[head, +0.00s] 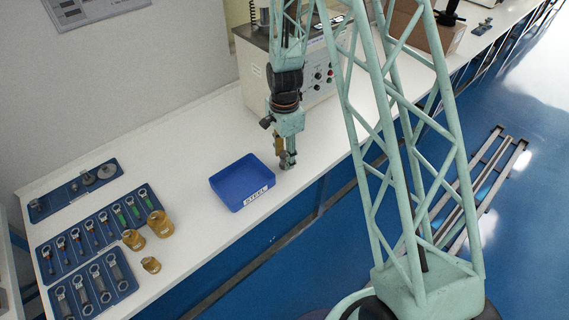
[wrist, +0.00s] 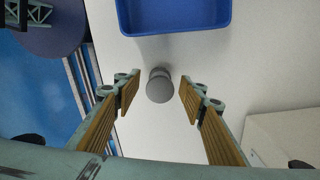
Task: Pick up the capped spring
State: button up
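A grey round-topped piece, which looks like the capped spring (wrist: 160,86), stands on the white bench in the wrist view, seen from above. My gripper (wrist: 158,96) is open. Its two fingers with tan pads are on either side of the piece, with a gap on each side. In the head view my gripper (head: 285,157) points down at the bench just right of the blue bin. The piece is hard to tell from my fingers there.
A blue bin (head: 226,184) labelled STEEL stands close by, and its wall (wrist: 176,30) shows ahead in the wrist view. Blue trays (head: 122,285) of parts and several brass pieces (head: 134,240) lie at left. A tester (head: 318,75) stands behind my arm.

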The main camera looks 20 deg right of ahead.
dwell(0.5)
jog(key=c, duration=1.1)
